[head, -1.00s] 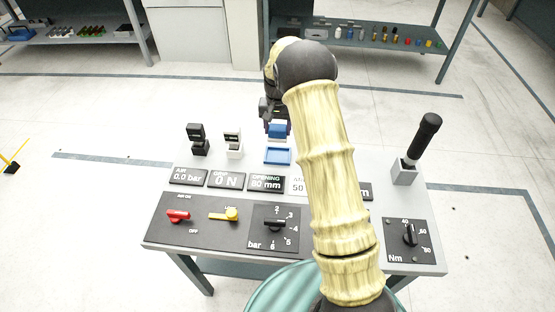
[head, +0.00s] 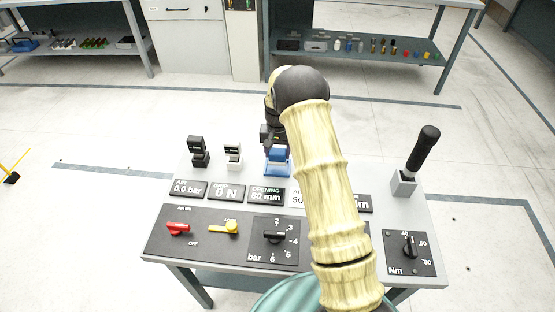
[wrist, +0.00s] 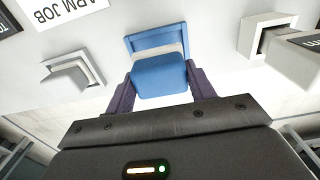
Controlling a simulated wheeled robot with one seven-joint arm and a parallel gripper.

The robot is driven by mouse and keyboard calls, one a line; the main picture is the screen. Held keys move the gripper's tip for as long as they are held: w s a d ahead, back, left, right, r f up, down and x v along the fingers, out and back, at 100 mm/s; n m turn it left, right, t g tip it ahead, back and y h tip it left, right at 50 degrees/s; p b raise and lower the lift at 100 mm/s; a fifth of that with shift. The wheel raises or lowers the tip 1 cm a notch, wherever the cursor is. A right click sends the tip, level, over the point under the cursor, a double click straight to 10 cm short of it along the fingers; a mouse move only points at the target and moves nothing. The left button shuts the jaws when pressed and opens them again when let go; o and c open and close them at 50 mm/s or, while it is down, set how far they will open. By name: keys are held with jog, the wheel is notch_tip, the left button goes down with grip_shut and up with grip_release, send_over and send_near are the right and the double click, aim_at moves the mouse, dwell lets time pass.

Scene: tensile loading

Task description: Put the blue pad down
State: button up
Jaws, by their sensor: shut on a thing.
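The blue pad (wrist: 158,76) is between the two dark fingers of my gripper (wrist: 160,88) in the wrist view, which is shut on it. A blue holder (wrist: 155,38) with a raised rim lies on the grey panel just beyond the pad, and the pad covers its near part. In the head view, my gripper (head: 274,140) is low over the panel, with the blue pad (head: 278,154) right at the blue holder (head: 277,171). I cannot tell whether the pad touches the holder's floor.
A black block (head: 198,152) and a white block (head: 233,154) in stands are left of the holder. A black-handled tool (head: 424,146) stands upright at the right. Display plates and a red lever (head: 178,228) and yellow lever (head: 224,228) are at the front.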

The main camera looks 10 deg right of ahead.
aim_at(277, 160)
jog(key=shift+f+p, duration=0.4)
jog(key=shift+f, duration=1.6)
jog(key=o, duration=0.9)
jog(key=shift+f, duration=0.25)
jog(key=r, duration=0.5)
jog(key=r+b, duration=0.1)
jog(key=r, duration=0.5)
jog(key=w+r+b, duration=0.1)
jog(key=r, duration=0.5)
jog(key=shift+r, duration=0.25)
